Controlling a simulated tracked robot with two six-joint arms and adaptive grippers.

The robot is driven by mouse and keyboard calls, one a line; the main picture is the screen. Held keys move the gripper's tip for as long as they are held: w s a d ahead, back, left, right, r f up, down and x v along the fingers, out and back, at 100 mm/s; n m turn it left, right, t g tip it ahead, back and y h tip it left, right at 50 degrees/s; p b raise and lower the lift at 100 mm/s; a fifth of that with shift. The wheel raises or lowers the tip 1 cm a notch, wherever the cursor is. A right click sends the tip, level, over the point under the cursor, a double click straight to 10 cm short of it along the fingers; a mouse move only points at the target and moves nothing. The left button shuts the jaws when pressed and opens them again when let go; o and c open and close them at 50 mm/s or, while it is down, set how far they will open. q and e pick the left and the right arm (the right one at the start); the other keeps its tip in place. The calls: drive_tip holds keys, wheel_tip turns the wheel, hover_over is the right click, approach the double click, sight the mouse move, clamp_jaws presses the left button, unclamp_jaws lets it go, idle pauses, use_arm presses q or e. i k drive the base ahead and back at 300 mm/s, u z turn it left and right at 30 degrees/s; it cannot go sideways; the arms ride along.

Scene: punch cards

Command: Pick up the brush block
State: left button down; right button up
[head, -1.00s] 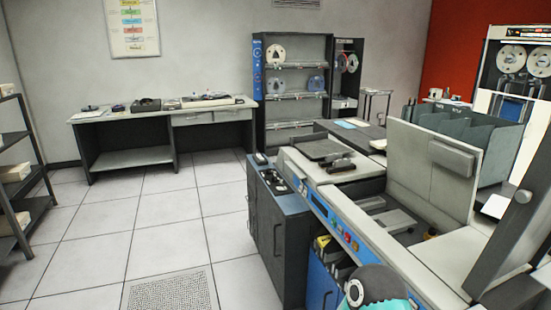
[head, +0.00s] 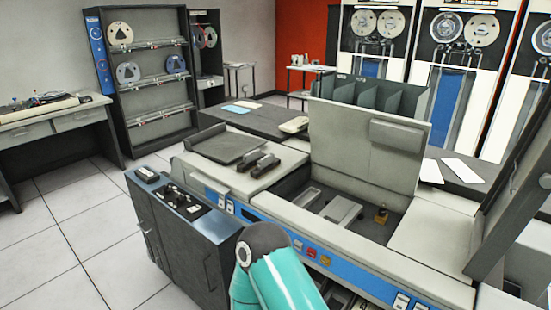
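I cannot tell for sure which thing is the brush block. A pair of small dark blocks (head: 258,162) lies on the light top of the card machine (head: 285,215), beside a dark flat tray (head: 224,145). A small brass-coloured piece (head: 381,215) sits in the machine's open bay, near its right end. A grey bar-like part (head: 339,210) lies in the same bay. A teal link of my arm with a grey joint shows at the bottom middle, in front of the machine. Neither gripper is in view.
The machine's raised cover (head: 369,150) stands behind the bay. A dark cabinet (head: 175,235) with small items on top adjoins the machine's left end. A tape rack (head: 150,75) and tape drives (head: 455,75) stand behind. Open floor (head: 65,235) lies at the left.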

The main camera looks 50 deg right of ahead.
sight(264, 164)
drive_tip(key=z, duration=0.3)
drive_tip(key=i, duration=0.85)
drive_tip(key=z, duration=0.45)
drive_tip(key=k, duration=0.95)
drive_tip(key=z, duration=0.2)
drive_tip(key=i, duration=0.95)
drive_tip(key=u, duration=0.05)
